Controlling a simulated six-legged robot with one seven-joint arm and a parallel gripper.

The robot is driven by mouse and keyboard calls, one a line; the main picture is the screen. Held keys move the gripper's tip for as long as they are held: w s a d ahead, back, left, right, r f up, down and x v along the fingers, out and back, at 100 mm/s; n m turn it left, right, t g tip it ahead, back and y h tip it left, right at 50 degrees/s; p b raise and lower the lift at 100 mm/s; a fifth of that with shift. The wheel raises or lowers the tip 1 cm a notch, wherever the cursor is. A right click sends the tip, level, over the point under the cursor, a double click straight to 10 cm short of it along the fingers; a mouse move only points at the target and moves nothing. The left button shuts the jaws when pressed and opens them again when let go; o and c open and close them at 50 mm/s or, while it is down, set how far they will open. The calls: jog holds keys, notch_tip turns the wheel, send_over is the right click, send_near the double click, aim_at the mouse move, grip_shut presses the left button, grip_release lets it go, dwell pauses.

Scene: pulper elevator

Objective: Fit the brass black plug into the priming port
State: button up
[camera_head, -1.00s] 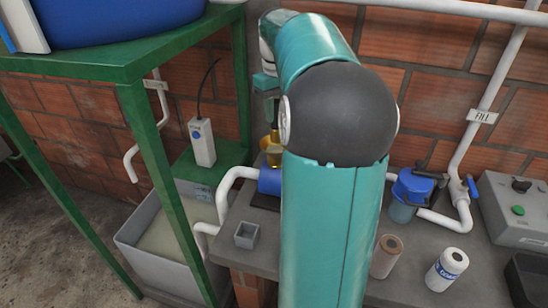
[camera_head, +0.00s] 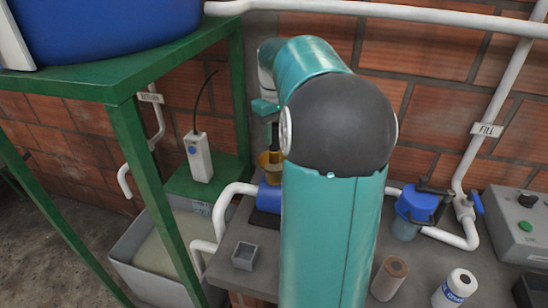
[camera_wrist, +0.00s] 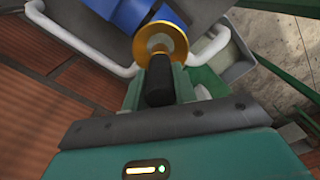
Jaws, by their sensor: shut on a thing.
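My gripper (camera_wrist: 158,98) is shut on the black part of the plug (camera_wrist: 160,78), which stands out between the green fingers in the wrist view. A round brass rim (camera_wrist: 160,40) shows just beyond the black part, above the blue pump body (camera_wrist: 125,8). In the head view the brass piece (camera_head: 269,162) sits over the blue pump (camera_head: 269,196), below a dark shaft (camera_head: 274,136). Whether this brass belongs to the plug or to the priming port, and whether the two touch, I cannot tell. My arm hides part of the pump.
A green stand (camera_head: 120,85) carries a blue tank (camera_head: 110,25) at left. A white pipe (camera_head: 228,192) runs beside the pump. A small grey box (camera_head: 245,256), a brown roll (camera_head: 390,278), a white bottle (camera_head: 456,288) and a blue-capped filter (camera_head: 417,207) stand on the bench.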

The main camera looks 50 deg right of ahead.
aim_at(274, 151)
jog(key=shift+f, duration=3)
jog(key=shift+f, duration=0.1)
jog(key=o, duration=1)
notch_tip(274, 151, up, 12)
jog(key=shift+r, duration=0.1)
jog(key=shift+s, duration=0.1)
